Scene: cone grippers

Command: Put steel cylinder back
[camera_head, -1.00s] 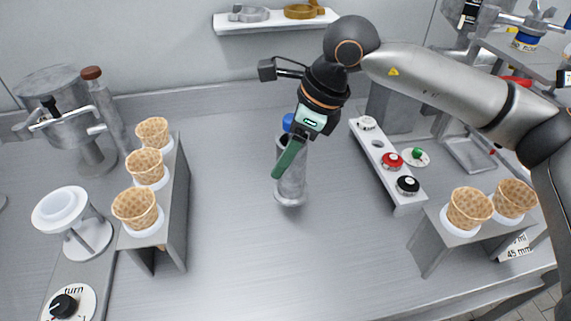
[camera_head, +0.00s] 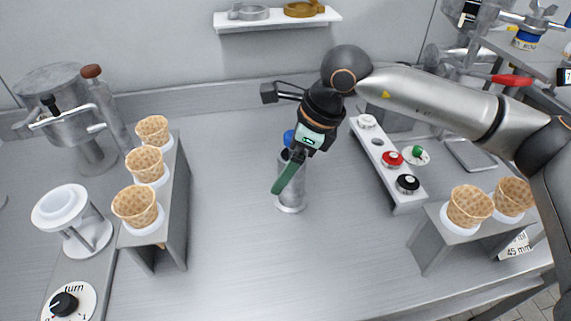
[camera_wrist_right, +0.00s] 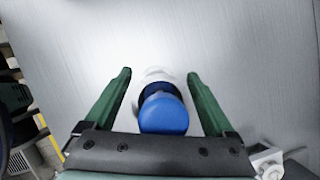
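The steel cylinder (camera_head: 291,199) stands upright on the steel worktop near the middle of the head view, with a blue top (camera_head: 288,138). My right gripper (camera_head: 279,188) reaches down over it from the upper right, and its green finger hides part of the cylinder. In the right wrist view, the blue top (camera_wrist_right: 164,113) sits between the two green fingers of the right gripper (camera_wrist_right: 159,75). A gap shows on each side, so the gripper looks open around the cylinder. My left gripper is not in view.
A stand with several waffle cones (camera_head: 147,165) is at left, near a metal pot (camera_head: 62,95). A strip with white, red and black knobs (camera_head: 391,160) lies to the right, with a second cone stand (camera_head: 457,232) in front of it. The front middle worktop (camera_head: 280,270) is clear.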

